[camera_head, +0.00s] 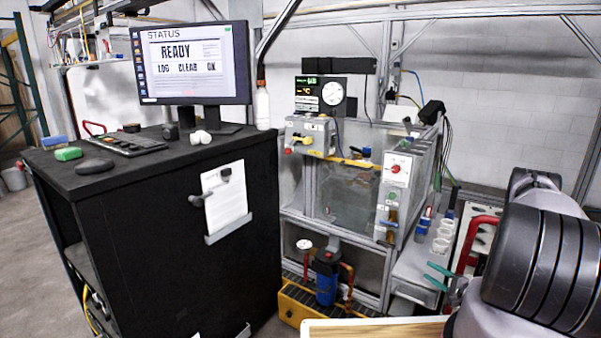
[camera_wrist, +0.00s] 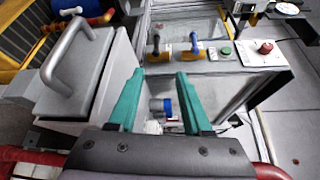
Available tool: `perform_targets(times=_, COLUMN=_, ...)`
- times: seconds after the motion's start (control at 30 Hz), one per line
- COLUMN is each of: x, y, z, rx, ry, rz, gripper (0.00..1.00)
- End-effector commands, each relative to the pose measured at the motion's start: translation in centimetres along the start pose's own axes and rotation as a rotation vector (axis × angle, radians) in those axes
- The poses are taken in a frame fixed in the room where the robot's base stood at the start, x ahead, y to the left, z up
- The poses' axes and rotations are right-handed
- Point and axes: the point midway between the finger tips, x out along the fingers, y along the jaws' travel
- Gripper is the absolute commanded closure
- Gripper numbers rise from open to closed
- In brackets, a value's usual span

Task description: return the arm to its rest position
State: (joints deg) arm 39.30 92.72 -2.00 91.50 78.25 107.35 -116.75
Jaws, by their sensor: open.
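My gripper (camera_head: 428,271) has two teal fingers and is low at the right of the head view, beside the steel machine frame. In the wrist view my gripper (camera_wrist: 158,77) is open, with a clear gap between the fingers and nothing held. A small blue-and-white item (camera_wrist: 166,106) shows below and between the fingers, apart from them as far as I can tell. My arm fills the lower right of the head view, bent and close to the camera.
A grey box with a metal handle (camera_wrist: 73,52) is close left of the fingers. A control panel with a red knob (camera_wrist: 266,48) lies ahead. A red bent handle (camera_head: 474,243) and white cups (camera_head: 442,238) are near my gripper. A black cabinet (camera_head: 120,230) carries a monitor (camera_head: 190,65).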

Motion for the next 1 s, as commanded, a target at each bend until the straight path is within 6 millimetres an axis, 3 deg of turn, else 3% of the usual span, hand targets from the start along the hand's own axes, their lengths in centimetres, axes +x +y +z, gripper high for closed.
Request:
perform_targets(times=0.37, x=2.9, y=-7.3, z=1.7, rx=-0.003, ry=-0.152, rz=0.038, gripper=0.51)
perform_targets(times=0.57, x=5.0, y=-14.1, z=4.5, rx=-0.013, ry=-0.291, rz=0.097, gripper=0.51)
perform_targets(times=0.8, x=6.8, y=-25.1, z=11.5, rx=-0.056, ry=-0.506, rz=0.256, gripper=0.51)
perform_targets(times=1.0, x=6.0, y=-32.7, z=18.3, rx=-0.127, ry=-0.629, rz=0.424, gripper=0.51)
